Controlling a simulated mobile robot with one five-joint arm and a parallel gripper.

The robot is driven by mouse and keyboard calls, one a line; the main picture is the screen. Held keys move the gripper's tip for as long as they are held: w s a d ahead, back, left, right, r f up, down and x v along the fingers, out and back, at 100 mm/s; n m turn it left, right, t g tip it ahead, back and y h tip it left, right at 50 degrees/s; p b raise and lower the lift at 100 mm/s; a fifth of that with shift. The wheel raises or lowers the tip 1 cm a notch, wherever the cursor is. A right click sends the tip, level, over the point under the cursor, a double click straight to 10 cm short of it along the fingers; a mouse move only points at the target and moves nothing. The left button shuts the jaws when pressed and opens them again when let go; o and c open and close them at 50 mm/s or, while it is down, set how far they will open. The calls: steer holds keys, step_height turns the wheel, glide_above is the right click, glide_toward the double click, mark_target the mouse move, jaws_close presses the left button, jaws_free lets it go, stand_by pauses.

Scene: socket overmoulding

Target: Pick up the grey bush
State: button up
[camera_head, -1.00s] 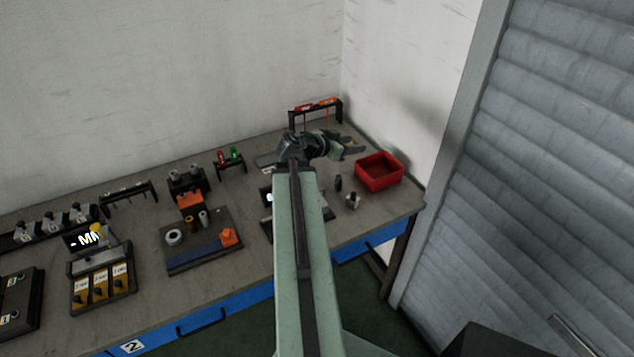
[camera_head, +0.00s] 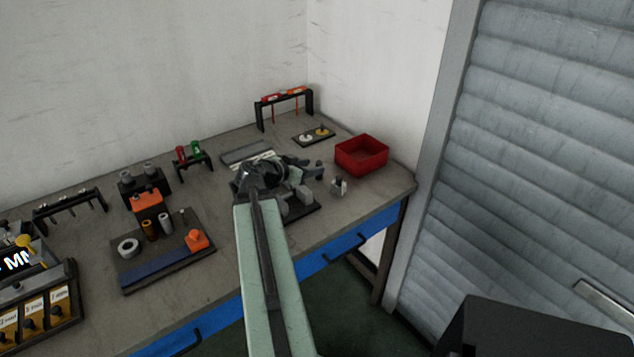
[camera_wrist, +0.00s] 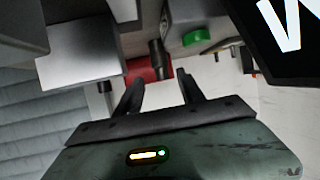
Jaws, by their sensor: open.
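My gripper (camera_head: 312,170) is over the right part of the bench, its jaws open and empty. In the wrist view the two dark fingers (camera_wrist: 160,90) point at a small dark grey cylinder (camera_wrist: 158,55), which lies beyond the tips, about midway between them and apart from them. It could be the grey bush; I cannot tell for sure. In the head view the arm and gripper hide that spot. Another grey sleeve (camera_head: 165,223) stands on the dark tray (camera_head: 170,268) at the left, beside a brown sleeve (camera_head: 149,230).
A red bin (camera_head: 362,155) stands beyond the gripper on the right. A small grey part (camera_head: 340,188) is close to the gripper. A black rack (camera_head: 285,95) stands at the back. Pale grey blocks (camera_wrist: 85,50) show close by in the wrist view.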

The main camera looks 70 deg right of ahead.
steer(key=shift+b+x, duration=0.45)
steer(key=shift+x, duration=0.95)
steer(key=x, duration=0.1)
steer(key=b+x, duration=0.1)
steer(key=x, duration=0.1)
steer(key=b+x, duration=0.1)
steer(key=x, duration=0.1)
steer(key=shift+w+d, duration=0.1)
steer(key=shift+w, duration=0.2)
steer(key=shift+r, duration=0.1)
jaws_close()
